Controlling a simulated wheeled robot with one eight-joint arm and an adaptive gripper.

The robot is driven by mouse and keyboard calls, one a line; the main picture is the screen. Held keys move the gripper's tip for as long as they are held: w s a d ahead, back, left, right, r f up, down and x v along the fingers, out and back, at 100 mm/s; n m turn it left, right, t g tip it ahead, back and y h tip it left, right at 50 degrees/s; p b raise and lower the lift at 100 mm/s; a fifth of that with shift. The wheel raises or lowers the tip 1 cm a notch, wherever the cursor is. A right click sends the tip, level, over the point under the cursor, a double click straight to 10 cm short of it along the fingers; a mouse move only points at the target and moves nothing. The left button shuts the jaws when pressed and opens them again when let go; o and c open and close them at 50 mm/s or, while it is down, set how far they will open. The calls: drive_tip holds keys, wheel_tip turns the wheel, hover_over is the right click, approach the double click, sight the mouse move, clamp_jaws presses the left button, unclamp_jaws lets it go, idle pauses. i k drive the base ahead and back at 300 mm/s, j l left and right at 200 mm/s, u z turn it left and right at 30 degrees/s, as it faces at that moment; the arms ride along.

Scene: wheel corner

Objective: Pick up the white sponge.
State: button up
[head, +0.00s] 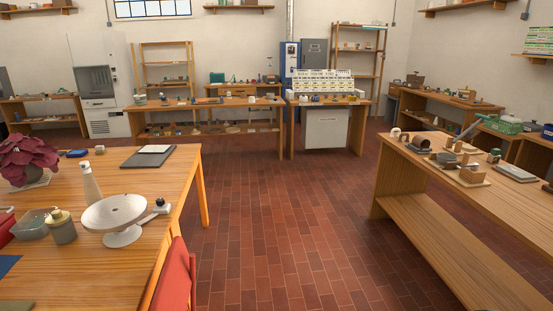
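I cannot make out a white sponge for certain in the head view. A thin pale flat item (155,149) lies on a dark board (134,160) on the left table, but I cannot tell what it is. A light grey flat slab (514,171) lies on the right bench. Many small items on the far tables are too small to identify. My gripper is not in view.
The left table (179,169) holds a round white turntable (117,211), a white bottle (91,184), a jar (61,228) and a plant (29,158). A red chair (174,278) stands beside it. The brick floor (290,230) is clear up to the right bench (440,224).

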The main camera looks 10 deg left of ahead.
sight(99, 150)
drive_tip(key=i+j+u, duration=0.2)
drive_tip(key=i, duration=0.5)
drive_tip(key=i+l+u, duration=0.25)
drive_tip(key=i, duration=0.45)
drive_tip(key=i+u, duration=0.2)
drive_tip(key=i, duration=0.5)
drive_tip(key=i+u, duration=0.2)
drive_tip(key=i, duration=0.25)
drive_tip(key=i+u, duration=0.2)
drive_tip(key=i, duration=0.25)
drive_tip(key=i+l+u, duration=0.2)
drive_tip(key=i, duration=0.25)
drive_tip(key=i+l+u, duration=0.2)
drive_tip(key=i, duration=0.2)
drive_tip(key=i+j+u, duration=0.15)
drive_tip(key=i+u, duration=0.25)
drive_tip(key=i+j+u, duration=0.1)
drive_tip(key=i+u, duration=0.6)
drive_tip(key=u, duration=0.15)
